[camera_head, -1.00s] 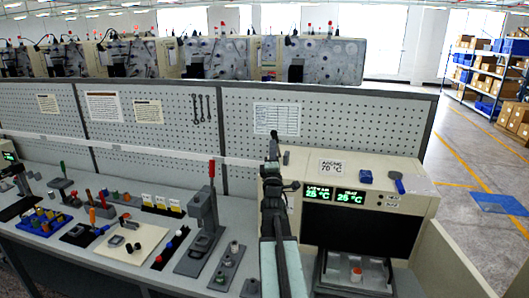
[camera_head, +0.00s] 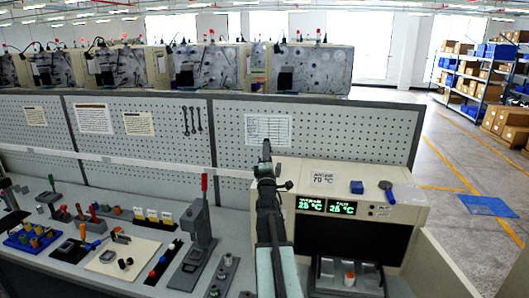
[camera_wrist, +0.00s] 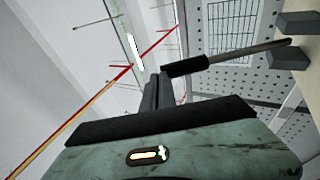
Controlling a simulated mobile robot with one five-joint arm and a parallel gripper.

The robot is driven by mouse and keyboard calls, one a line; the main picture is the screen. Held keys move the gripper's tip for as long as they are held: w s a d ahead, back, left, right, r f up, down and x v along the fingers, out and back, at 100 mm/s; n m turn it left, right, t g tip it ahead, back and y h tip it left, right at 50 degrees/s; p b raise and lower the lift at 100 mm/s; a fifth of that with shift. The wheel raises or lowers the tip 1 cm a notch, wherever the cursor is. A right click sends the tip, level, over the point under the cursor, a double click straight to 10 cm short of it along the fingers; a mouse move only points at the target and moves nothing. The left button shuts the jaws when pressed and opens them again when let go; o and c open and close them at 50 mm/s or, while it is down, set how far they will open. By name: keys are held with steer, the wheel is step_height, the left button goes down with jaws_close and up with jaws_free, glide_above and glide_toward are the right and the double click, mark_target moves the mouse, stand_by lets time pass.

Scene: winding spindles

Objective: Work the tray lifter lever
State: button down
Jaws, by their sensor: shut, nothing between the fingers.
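In the wrist view a lever with a black grip (camera_wrist: 186,66) and a thin metal rod runs right to grey blocks (camera_wrist: 291,56) on a pale surface. I take it for the tray lifter lever. My gripper (camera_wrist: 160,92) is shut and empty, its fingertips close beside the grip's left end; whether they touch I cannot tell. In the head view my gripper (camera_head: 266,148) points up at the left edge of the cream oven unit (camera_head: 409,214), and my arm hides part of that edge. A grey tray (camera_head: 331,279) with a white, red-topped piece sits in the dark opening below.
A blue block (camera_head: 357,187) and a blue-handled tool (camera_head: 387,192) lie on the oven's top beside a sign (camera_head: 323,178). A press with a red handle (camera_head: 204,183) and several small fixtures stand on the bench left of my arm. A pegboard (camera_head: 330,135) stands behind.

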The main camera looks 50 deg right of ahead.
steer(key=w+d+r+p, duration=0.2)
steer(key=w+d, duration=0.3)
steer(key=d, duration=0.4)
steer(key=w+d+r+p, duration=0.3)
steer(key=w+d, duration=0.3)
steer(key=d, duration=0.3)
steer(key=shift+r, duration=0.65)
steer(key=shift+w, duration=0.1)
steer(key=b+v, duration=0.3)
steer(key=v, duration=0.4)
steer(key=shift+s+a+f, duration=0.15)
steer(key=shift+s+f, duration=0.05)
steer(key=shift+s, duration=0.15)
